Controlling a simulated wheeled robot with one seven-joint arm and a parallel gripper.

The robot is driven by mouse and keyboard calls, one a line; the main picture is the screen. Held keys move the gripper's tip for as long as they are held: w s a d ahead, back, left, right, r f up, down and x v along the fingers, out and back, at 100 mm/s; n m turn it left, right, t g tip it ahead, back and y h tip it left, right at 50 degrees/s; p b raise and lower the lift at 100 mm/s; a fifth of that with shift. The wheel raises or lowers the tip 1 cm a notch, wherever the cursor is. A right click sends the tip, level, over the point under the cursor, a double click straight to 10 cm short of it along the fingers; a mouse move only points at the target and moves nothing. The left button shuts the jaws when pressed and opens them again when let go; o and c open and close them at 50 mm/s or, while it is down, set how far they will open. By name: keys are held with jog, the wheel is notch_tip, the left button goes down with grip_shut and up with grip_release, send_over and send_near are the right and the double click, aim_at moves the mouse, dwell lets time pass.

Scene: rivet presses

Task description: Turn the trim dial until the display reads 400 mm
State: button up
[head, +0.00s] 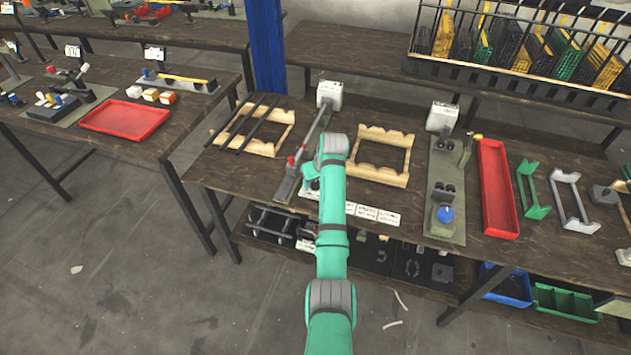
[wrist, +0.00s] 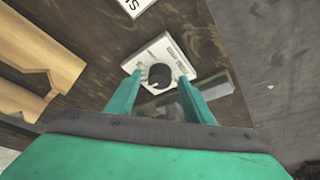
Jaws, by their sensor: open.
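The trim dial (wrist: 159,75) is a round black knob on a white plate (wrist: 176,57) with small print and scale marks, seen in the wrist view. My gripper (wrist: 160,83) is open, with one green finger to each side of the knob. I cannot tell whether the fingers touch it. In the head view my arm hides the knob. A white box (head: 330,92), likely the display, stands at the back end of a grey rail (head: 309,154) with red parts. Its reading is too small to make out.
A wooden notched frame (head: 380,174) lies right of my arm, and another with black rods (head: 250,127) lies left. White label cards (head: 372,213) lie along the bench's front edge. A second white box (head: 442,116) stands behind a fixture with a blue knob (head: 445,214).

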jog(key=c, duration=1)
jog(key=shift+s+m+h, duration=0.1)
jog(key=shift+m+h, duration=0.6)
jog(key=shift+m, duration=1.3)
jog(key=shift+c, duration=0.2)
jog(key=o, duration=1)
jog(key=shift+o, duration=0.2)
jog(key=shift+r+t, duration=0.1)
jog(key=shift+t, duration=0.2)
jog(key=v, duration=1)
jog(key=shift+r, duration=0.3)
jog(key=shift+s, duration=0.1)
